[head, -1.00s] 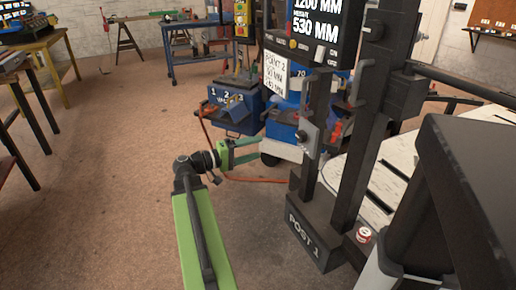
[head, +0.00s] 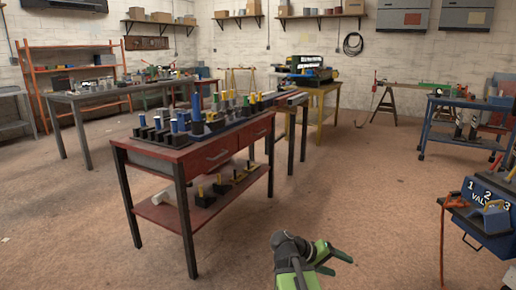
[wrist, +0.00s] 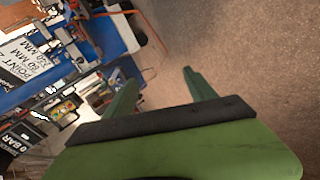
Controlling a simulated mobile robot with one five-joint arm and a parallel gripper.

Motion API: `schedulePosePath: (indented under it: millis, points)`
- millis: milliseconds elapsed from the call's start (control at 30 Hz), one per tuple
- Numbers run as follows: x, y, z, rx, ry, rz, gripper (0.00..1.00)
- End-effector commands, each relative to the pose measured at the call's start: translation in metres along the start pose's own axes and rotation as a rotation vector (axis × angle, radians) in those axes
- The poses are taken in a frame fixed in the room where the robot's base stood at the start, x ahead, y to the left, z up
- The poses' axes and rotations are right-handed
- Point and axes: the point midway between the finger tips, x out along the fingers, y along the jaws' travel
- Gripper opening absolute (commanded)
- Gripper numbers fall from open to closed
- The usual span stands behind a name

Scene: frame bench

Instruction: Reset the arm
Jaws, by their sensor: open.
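My green arm and gripper (head: 342,265) show at the bottom of the head view, right of centre. The gripper is over the brown floor and points to the right. In the wrist view my gripper (wrist: 162,77) has its two green fingers apart, with nothing between them. Bare floor and the edge of some blue equipment show beyond the fingertips. Most of the arm is cut off by the bottom edge of the head view.
A red workbench (head: 150,151) with several coloured tools stands left of the arm. A blue valve box (head: 487,218) with an orange hose is at the right edge. A blue trolley (head: 455,101) stands farther back. The floor (head: 360,185) between them is clear.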

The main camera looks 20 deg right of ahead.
Motion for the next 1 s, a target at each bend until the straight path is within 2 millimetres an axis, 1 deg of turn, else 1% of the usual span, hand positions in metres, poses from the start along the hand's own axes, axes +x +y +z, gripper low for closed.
schedulePosePath:
  millis: [33, 67, 100, 200, 300, 400, 467, 533, 567, 600, 767, 867, 967, 1000]
  points:
    - [-0.024, -0.038, 0.0, -0.036, 0.021, -0.095, 0.65]
    - [-0.037, -0.059, 0.002, -0.057, 0.027, -0.155, 0.65]
    - [-0.054, -0.086, 0.005, -0.085, 0.033, -0.231, 0.65]
    - [-0.091, -0.14, 0.018, -0.147, 0.035, -0.405, 0.65]
    - [-0.124, -0.183, 0.034, -0.201, 0.023, -0.565, 0.65]
    - [-0.153, -0.216, 0.051, -0.243, -0.006, -0.737, 0.65]
    - [-0.169, -0.231, 0.061, -0.265, -0.025, -0.84, 0.65]
    - [-0.191, -0.247, 0.071, -0.295, -0.043, -0.958, 0.65]
    - [-0.199, -0.249, 0.074, -0.327, -0.04, -0.989, 0.65]
    - [-0.212, -0.228, 0.069, -0.322, -0.039, -0.979, 0.65]
    - [-0.236, -0.191, 0.061, -0.319, -0.039, -0.975, 0.65]
    - [-0.254, -0.165, 0.055, -0.319, -0.039, -0.974, 0.65]
    - [-0.277, -0.134, 0.048, -0.319, -0.039, -0.974, 0.65]
    - [-0.287, -0.119, 0.045, -0.319, -0.039, -0.974, 0.65]
